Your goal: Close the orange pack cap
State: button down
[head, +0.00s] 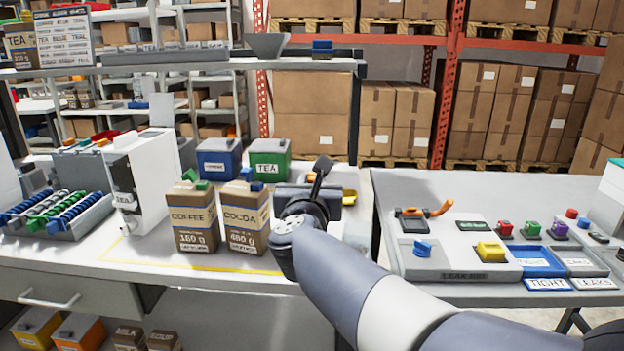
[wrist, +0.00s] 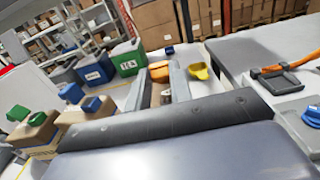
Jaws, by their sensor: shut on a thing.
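My gripper (wrist: 161,78) reaches out over the right end of the dispenser table, its two grey fingers close together. Between them shows an orange piece, which I take for the orange pack cap (wrist: 159,72), with a brownish patch below it. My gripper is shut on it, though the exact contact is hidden. In the head view my gripper and wrist hide most of this spot. Whether the cap is seated cannot be told.
A cocoa pack (head: 246,219) with a blue cap and a coffee pack (head: 194,220) with a green cap stand left of my gripper. Behind are a blue bin (head: 219,165) and a green tea bin (head: 269,167). A yellow scoop-like piece (wrist: 199,70) lies just right of the fingers.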

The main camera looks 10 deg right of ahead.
aim_at(313, 178)
jog(key=shift+w+r+g+y+p, duration=0.15)
jog(key=shift+r+g+p, duration=0.3)
jog(key=shift+p, duration=1.3)
jog(key=shift+r+g+y+p, duration=0.15)
jog(key=shift+r+g+p, duration=0.3)
jog(key=shift+p, duration=1.25)
jog(key=g+p, duration=0.1)
jog(key=p, duration=0.4)
jog(key=g+p, duration=0.1)
jog(key=p, duration=0.5)
jog(key=shift+w+d+r+g+y, duration=0.2)
jog(key=shift+w+r+g+y, duration=0.15)
jog(key=shift+r+g+y, duration=0.05)
jog(key=g+p, duration=0.1)
jog(key=p, duration=0.3)
jog(key=g+p, duration=0.1)
jog(key=p, duration=0.4)
jog(key=shift+w+d+r+y, duration=0.1)
jog(key=shift+w+r+y, duration=0.1)
jog(key=shift+w+y, duration=0.2)
jog(key=shift+g+p, duration=0.4)
jog(key=shift+p, duration=0.65)
jog(key=shift+w+f+g+p, duration=0.25)
jog(key=shift+g+p, duration=0.15)
jog(key=shift+p, duration=0.85)
jog(key=shift+s, duration=0.1)
jog(key=c, duration=1.2)
grip_release()
jog(key=shift+c, duration=0.2)
jog(key=shift+r, duration=0.1)
